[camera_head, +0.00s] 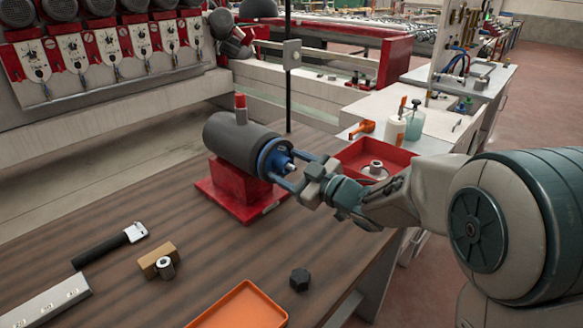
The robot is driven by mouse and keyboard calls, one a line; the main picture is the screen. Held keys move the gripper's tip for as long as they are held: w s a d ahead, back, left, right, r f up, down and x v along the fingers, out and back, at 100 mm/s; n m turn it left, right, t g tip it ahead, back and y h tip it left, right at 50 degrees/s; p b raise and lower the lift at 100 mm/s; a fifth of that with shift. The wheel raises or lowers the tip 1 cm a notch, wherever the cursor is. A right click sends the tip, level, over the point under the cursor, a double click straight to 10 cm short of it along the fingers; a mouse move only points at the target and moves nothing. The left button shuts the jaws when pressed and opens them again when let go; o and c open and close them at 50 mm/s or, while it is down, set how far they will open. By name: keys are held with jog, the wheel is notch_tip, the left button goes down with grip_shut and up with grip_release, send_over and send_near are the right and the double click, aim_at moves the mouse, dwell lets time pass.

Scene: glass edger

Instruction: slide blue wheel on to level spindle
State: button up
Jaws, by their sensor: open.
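The blue wheel (269,154) is at the right-hand end of a dark grey cylindrical spindle housing (236,134). The housing lies level on a red base (235,190) on the wooden bench. The pale tip of the spindle (289,168) shows at the wheel's front. My gripper (287,172) is open, with its fingers reaching left to the front of the wheel. One finger is close below the wheel's hub; I cannot tell whether it touches. How far the wheel sits along the spindle is hard to see.
A red tray (344,158) with a metal ring part stands behind my gripper. A black hex nut (300,279), an orange tray (240,308), a wooden block (155,257) with a metal sleeve and a black-handled tool (110,244) lie on the bench (200,265). The bench middle is mostly clear.

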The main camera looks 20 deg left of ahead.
jog(key=b+v, duration=0.1)
jog(key=v, duration=1.2)
jog(key=shift+d, duration=0.35)
jog(key=shift+s, duration=0.1)
